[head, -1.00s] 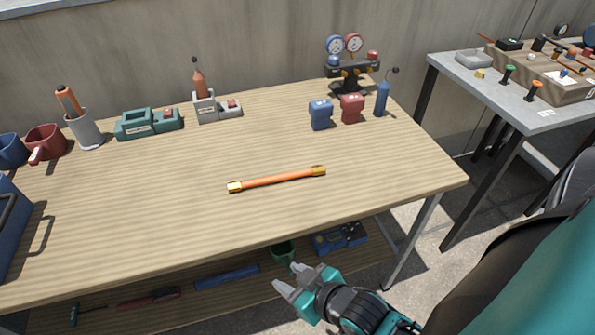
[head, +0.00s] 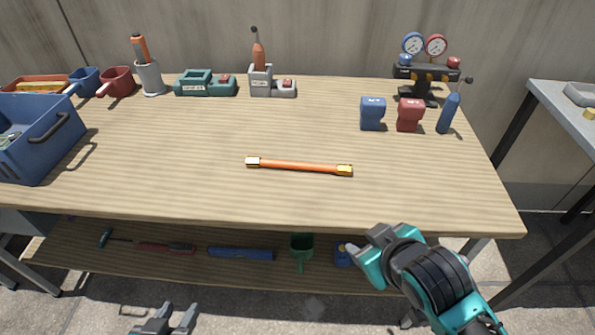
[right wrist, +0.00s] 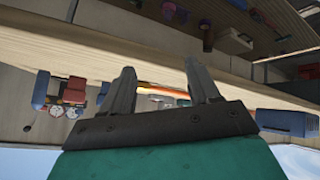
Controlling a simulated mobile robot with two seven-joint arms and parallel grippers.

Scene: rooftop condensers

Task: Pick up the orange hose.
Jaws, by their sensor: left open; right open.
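The orange hose (head: 300,166) is a short straight piece with brass-coloured fittings at both ends. It lies flat near the middle of the wooden workbench (head: 190,185), roughly left to right in the head view. My right gripper (head: 366,243) is open and empty, in front of the bench's front edge, below and to the right of the hose in the head view. In the right wrist view, the hose (right wrist: 160,91) shows beyond the open fingers (right wrist: 160,82), partly hidden by them. My left gripper (head: 175,314) is open at the bottom edge of the head view, away from the hose.
A blue crate (head: 35,150) stands at the bench's left. Blue (head: 372,114) and red (head: 409,115) blocks, a blue bottle (head: 449,113) and a gauge manifold (head: 425,70) stand at the back right. A lower shelf (head: 140,265) holds tools. The bench around the hose is clear.

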